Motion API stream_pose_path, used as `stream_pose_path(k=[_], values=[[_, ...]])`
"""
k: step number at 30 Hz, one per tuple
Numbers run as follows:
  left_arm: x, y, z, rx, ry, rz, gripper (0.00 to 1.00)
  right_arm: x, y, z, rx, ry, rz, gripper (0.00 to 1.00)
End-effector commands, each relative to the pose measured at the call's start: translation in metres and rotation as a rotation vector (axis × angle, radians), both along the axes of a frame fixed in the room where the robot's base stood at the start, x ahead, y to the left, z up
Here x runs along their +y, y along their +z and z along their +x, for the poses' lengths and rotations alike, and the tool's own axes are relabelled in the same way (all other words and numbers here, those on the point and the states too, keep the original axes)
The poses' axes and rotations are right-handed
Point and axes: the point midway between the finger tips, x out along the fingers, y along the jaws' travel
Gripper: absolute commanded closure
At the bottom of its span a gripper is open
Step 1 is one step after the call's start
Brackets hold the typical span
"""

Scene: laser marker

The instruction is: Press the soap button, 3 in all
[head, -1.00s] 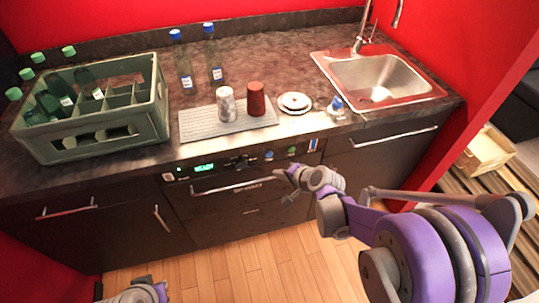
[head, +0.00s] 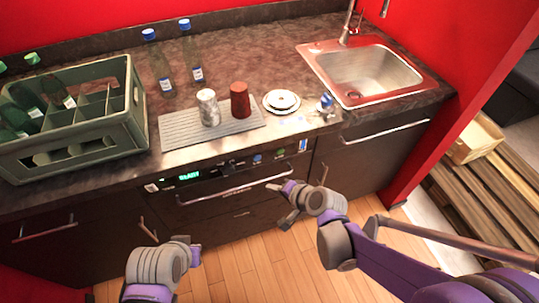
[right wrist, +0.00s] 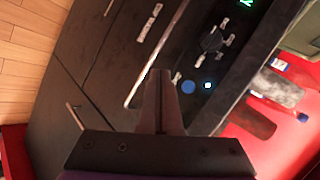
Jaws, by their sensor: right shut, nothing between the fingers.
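The dark front panel under the counter (head: 215,172) carries a lit green display (head: 189,177), a knob, a blue button (head: 257,159) and a green button (head: 281,152). I cannot read which one is the soap button. The right wrist view shows the blue button (right wrist: 188,87), a small glowing white dot (right wrist: 208,85) and the dark knob (right wrist: 212,40). My right gripper (head: 274,187) is shut and empty, in front of and below the panel near the handle, apart from the buttons. Its fingertips show in the right wrist view (right wrist: 160,74). My left gripper (head: 195,256) is low at the front, its jaws unclear.
A long handle bar (head: 225,193) runs below the panel. The floor in front is clear.

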Motion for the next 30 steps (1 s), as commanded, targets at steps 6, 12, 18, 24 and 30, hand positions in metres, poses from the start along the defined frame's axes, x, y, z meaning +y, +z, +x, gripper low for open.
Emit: stream_pose_path(k=[6,12,18,24,30], values=[[0.0,0.0,0.0,0.0,0.0,0.0,1.0,0.0,0.0,0.0,0.0,0.0,0.0,1.0],[0.0,0.0,0.0,0.0,0.0,0.0,1.0,0.002,0.0,0.005,0.0,0.0,0.0,1.0],[0.0,0.001,0.0,0.0,0.0,0.0,1.0,0.009,0.0,0.027,0.0,0.001,0.0,1.0],[0.0,0.003,0.001,-0.001,0.0,0.0,1.0,0.018,0.0,0.054,0.0,0.001,-0.001,1.0],[0.0,0.002,0.0,-0.001,0.0,0.0,1.0,0.024,0.0,0.075,0.0,0.0,0.0,1.0]])
